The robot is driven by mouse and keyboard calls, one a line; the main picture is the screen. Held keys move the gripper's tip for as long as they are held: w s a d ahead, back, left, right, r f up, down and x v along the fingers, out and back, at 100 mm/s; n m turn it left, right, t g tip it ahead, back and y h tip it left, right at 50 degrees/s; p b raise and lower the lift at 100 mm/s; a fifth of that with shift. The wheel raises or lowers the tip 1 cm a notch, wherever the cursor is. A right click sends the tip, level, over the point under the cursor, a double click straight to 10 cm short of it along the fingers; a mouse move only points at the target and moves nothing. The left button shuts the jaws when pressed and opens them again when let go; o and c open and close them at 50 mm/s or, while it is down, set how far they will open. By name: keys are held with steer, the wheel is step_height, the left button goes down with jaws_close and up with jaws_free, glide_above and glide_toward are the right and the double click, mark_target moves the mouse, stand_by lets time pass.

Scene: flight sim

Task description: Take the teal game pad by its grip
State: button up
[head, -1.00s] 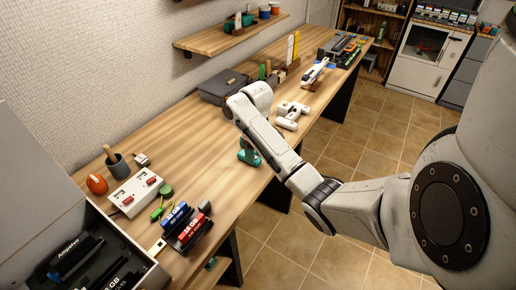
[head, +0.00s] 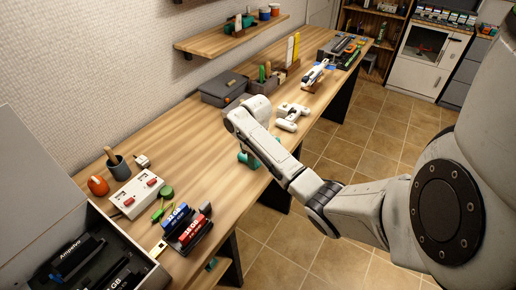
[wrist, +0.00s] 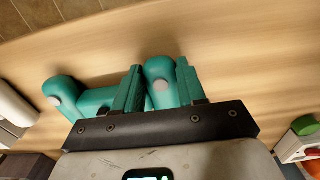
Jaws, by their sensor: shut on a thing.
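The teal game pad (wrist: 95,100) lies on the wooden table, with two rounded grips in the wrist view. My gripper (wrist: 159,66) has teal fingers, one on each side of the pad's right-hand grip. It is shut on that grip. The pad's middle is partly hidden by the left finger and the dark gripper bar. In the head view a bit of teal (head: 250,160) shows beside my arm near the table's front edge. There my arm hides most of the pad and the fingers.
A white game pad (head: 291,116) lies behind, with a grey box (head: 222,89) to its left. Nearer are a white switch box (head: 136,192), an orange round thing (head: 97,185), a dark cup (head: 118,167) and blue and red blocks. The table between is clear.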

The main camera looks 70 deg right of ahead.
steer(key=c, duration=0.4)
steer(key=shift+r, duration=0.1)
steer(key=shift+c, duration=0.2)
